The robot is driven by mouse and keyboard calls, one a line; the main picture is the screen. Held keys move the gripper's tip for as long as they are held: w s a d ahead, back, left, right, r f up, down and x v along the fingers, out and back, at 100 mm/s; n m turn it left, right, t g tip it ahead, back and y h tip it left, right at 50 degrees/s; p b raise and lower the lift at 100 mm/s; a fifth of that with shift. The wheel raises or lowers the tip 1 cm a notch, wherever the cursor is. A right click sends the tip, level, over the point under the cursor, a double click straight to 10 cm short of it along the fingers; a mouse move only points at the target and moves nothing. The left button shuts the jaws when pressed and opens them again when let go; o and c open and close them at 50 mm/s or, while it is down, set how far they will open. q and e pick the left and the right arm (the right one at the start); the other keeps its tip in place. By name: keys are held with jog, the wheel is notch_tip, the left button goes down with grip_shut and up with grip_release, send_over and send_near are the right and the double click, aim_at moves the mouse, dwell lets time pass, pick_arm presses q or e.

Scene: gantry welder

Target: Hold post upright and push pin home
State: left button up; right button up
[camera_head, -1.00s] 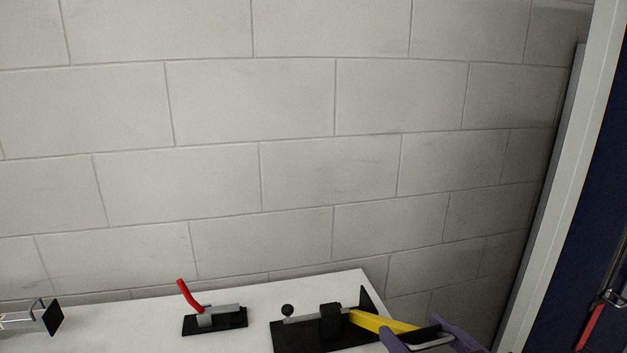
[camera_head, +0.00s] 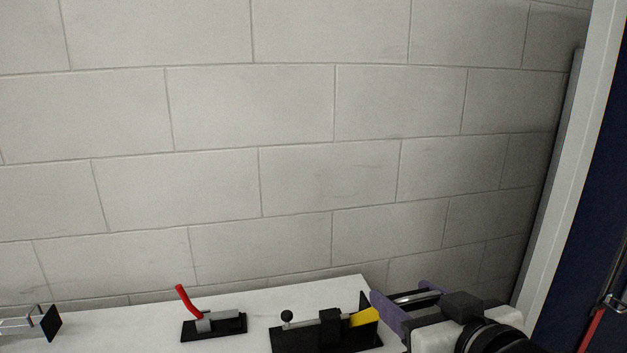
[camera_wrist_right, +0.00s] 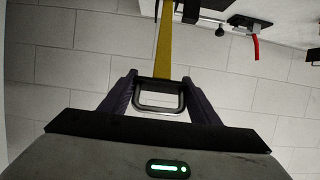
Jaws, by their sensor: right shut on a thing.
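A yellow post (camera_head: 365,317) has its far end at a black fixture (camera_head: 350,343) on the white table; the rest is hidden behind my right gripper. It slopes up to the right. A grey pin (camera_head: 304,321) with a black ball knob (camera_head: 287,316) lies along the fixture, reaching a black block (camera_head: 330,326). My right gripper (camera_head: 398,300), with purple fingers, is shut on the post's metal loop handle (camera_head: 417,297). In the right wrist view the yellow post (camera_wrist_right: 164,45) runs straight away from the handle (camera_wrist_right: 160,97) between the fingers. My left gripper is out of view.
A red-handled clamp (camera_head: 186,300) on a black base stands left of the fixture. A grey bracket with a black plate (camera_head: 51,323) is at far left. A block wall (camera_head: 290,180) rises behind the white table (camera_head: 130,325). A grey frame (camera_head: 555,180) stands at right.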

jog(key=shift+w+a+r, duration=0.15)
jog(key=shift+w+r, duration=0.15)
jog(key=shift+r, duration=0.1)
jog(key=shift+w+a+r, duration=0.25)
jog(key=shift+w+r, duration=0.55)
jog(key=shift+w, duration=0.3)
jog(key=shift+g, duration=0.6)
jog(key=shift+w+a+r, duration=0.25)
jog(key=shift+w+r, duration=0.3)
jog(key=shift+w, duration=0.35)
jog(key=shift+w+a+r, duration=0.2)
jog(key=shift+w+r, duration=0.3)
jog(key=shift+w, duration=0.35)
jog(key=w+a+r+g, duration=0.1)
jog(key=w+r, duration=0.1)
jog(key=w, duration=0.4)
jog(key=shift+a+h, duration=0.25)
jog(key=shift+h, duration=0.05)
jog(key=shift+w, duration=0.15)
